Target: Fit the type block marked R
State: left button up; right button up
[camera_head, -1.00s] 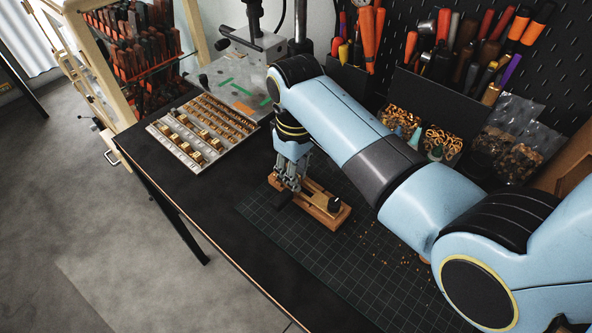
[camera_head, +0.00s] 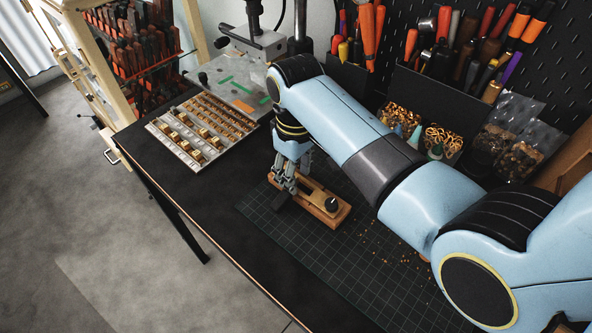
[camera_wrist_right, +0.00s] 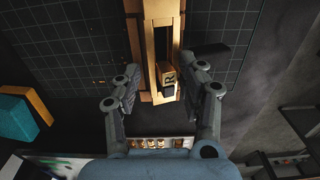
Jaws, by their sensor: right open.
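The type block marked R (camera_wrist_right: 168,74) sits at the near end of the slot in a wooden and brass holder (camera_wrist_right: 143,40), its letter facing up in the wrist view. My right gripper (camera_wrist_right: 163,92) is open, with one finger on each side of the block and a gap to both. In the head view my right gripper (camera_head: 287,193) is low over the holder's left end and hides the block. My left gripper is out of view.
A tray of brass type blocks (camera_head: 187,163) lies to the left on the black table. The press (camera_head: 240,80) stands behind it. Bins of brass pieces (camera_head: 440,143) and tool racks (camera_head: 430,85) line the back. The front of the cutting mat (camera_head: 330,265) is clear.

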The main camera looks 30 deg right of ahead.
notch_tip(320, 180, up, 3)
jog(key=shift+f+p, duration=0.1)
jog(key=shift+p, duration=0.8)
jog(key=shift+r, duration=2.1)
jog(key=shift+a, duration=0.1)
